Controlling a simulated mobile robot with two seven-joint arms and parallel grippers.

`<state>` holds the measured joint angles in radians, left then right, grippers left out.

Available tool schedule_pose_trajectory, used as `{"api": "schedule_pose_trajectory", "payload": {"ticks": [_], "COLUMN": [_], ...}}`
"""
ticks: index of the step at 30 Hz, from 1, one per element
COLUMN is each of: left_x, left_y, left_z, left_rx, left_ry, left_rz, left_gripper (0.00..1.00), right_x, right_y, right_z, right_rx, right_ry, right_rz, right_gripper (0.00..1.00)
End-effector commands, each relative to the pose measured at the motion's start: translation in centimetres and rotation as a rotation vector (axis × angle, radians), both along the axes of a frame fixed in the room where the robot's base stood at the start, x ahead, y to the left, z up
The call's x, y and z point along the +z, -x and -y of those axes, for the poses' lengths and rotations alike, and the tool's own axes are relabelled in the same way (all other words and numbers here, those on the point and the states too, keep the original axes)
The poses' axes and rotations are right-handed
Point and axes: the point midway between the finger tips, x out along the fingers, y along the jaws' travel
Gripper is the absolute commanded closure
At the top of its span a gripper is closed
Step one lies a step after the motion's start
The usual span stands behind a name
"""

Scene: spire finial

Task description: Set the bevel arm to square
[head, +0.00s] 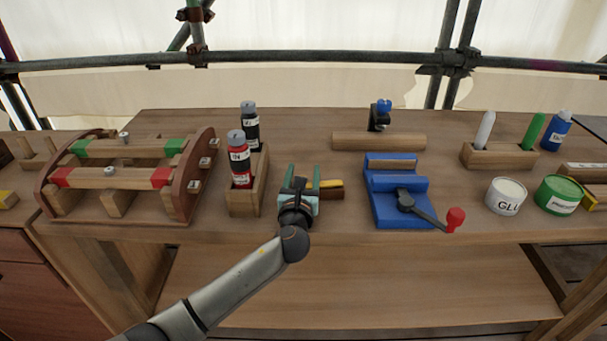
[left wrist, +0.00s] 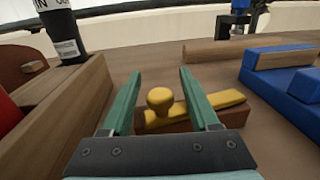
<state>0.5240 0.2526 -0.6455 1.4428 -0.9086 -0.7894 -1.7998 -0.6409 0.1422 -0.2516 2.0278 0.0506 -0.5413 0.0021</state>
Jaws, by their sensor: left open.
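The bevel lies on the bench just beyond and right of my left gripper (head: 301,172). It has a brown wooden stock (left wrist: 236,117) and a yellow arm (left wrist: 226,98) with a round yellow knob (left wrist: 160,98). The arm lies nearly along the stock, at a small angle to it. In the left wrist view my green fingers (left wrist: 159,76) are open, and the knob shows between them, apparently touched by neither. In the head view the gripper hides the knob, and the yellow arm (head: 331,183) shows at its right. My right gripper is not in view.
A wooden box (head: 247,197) with red and black bottles stands close left of my left gripper. A blue fixture (head: 392,212) with a red-knobbed lever stands to the right. A wooden bar (head: 380,142) lies behind. A glue pot (head: 506,196) stands farther right.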

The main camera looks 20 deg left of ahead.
Motion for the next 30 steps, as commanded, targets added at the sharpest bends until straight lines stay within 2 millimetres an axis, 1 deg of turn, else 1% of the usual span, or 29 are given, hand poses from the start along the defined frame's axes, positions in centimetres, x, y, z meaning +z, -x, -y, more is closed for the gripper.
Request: {"api": "schedule_pose_trajectory", "payload": {"ticks": [3, 10, 11, 26, 27, 30], "left_x": [0.01, 0.03, 0.03, 0.00, 0.00, 0.00], "left_y": [-0.36, -0.38, -0.37, -0.34, -0.34, -0.34], "left_z": [-0.05, -0.05, -0.04, -0.04, -0.04, -0.04], "left_rx": [0.000, -0.001, -0.001, -0.001, -0.001, -0.001], "left_ry": [0.001, 0.002, 0.002, 0.001, 0.001, 0.001], "left_rz": [0.000, 0.000, 0.000, -0.001, -0.001, -0.001], "left_gripper": [0.39, 0.39, 0.41, 0.97, 1.00, 1.00], "right_x": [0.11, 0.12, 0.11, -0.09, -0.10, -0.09], "right_y": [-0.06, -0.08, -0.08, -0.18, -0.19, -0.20], "right_z": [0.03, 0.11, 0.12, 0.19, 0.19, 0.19], "right_rx": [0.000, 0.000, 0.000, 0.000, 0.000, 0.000], "right_ry": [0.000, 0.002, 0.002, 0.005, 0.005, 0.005], "right_rz": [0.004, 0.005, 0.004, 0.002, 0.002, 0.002], "right_gripper": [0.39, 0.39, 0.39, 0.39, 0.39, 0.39]}}
